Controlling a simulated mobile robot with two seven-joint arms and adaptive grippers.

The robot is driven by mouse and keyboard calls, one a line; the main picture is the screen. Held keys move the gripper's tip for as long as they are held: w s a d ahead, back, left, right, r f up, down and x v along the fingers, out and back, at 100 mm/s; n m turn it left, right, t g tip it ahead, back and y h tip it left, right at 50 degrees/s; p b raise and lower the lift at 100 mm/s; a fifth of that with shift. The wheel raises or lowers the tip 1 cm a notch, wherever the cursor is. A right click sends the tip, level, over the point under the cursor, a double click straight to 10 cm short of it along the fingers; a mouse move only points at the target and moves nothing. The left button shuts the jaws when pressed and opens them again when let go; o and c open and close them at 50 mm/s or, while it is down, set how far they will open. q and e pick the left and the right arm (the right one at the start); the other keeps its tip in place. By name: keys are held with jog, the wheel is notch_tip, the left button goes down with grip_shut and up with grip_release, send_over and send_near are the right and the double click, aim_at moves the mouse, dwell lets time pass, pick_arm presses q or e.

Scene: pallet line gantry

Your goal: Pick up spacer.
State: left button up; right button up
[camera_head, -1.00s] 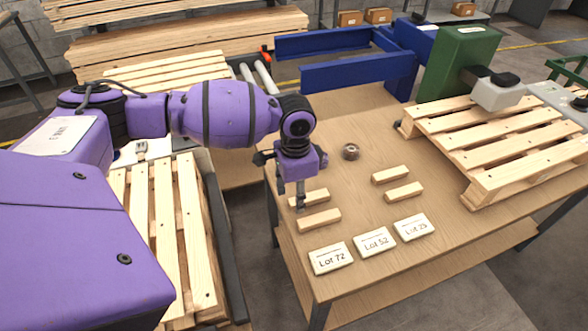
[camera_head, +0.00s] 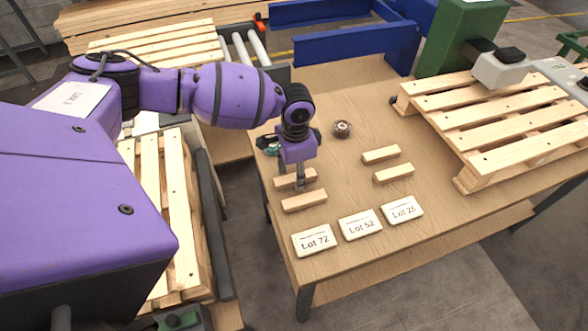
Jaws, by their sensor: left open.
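Several pale wooden spacer blocks lie on the wooden table. Two are on the left, a rear spacer (camera_head: 284,182) and a front spacer (camera_head: 304,201). Two more are to the right, an upper one (camera_head: 381,155) and a lower one (camera_head: 393,173). My left gripper (camera_head: 299,184) points down at the rear left spacer, with its fingers open. One finger crosses in front of that spacer and hides part of it. I cannot tell whether the fingers touch it. The front left spacer lies just nearer than the fingers. My right gripper does not show.
Cards marked Lot 72 (camera_head: 314,240), Lot 52 (camera_head: 360,224) and Lot 25 (camera_head: 402,209) lie near the table's front edge. A small dark round part (camera_head: 342,129) sits behind the blocks. A wooden pallet (camera_head: 500,118) covers the table's right. The table's middle is clear.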

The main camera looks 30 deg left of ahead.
pick_arm(q)
jog(key=shift+c, duration=0.3)
grip_shut()
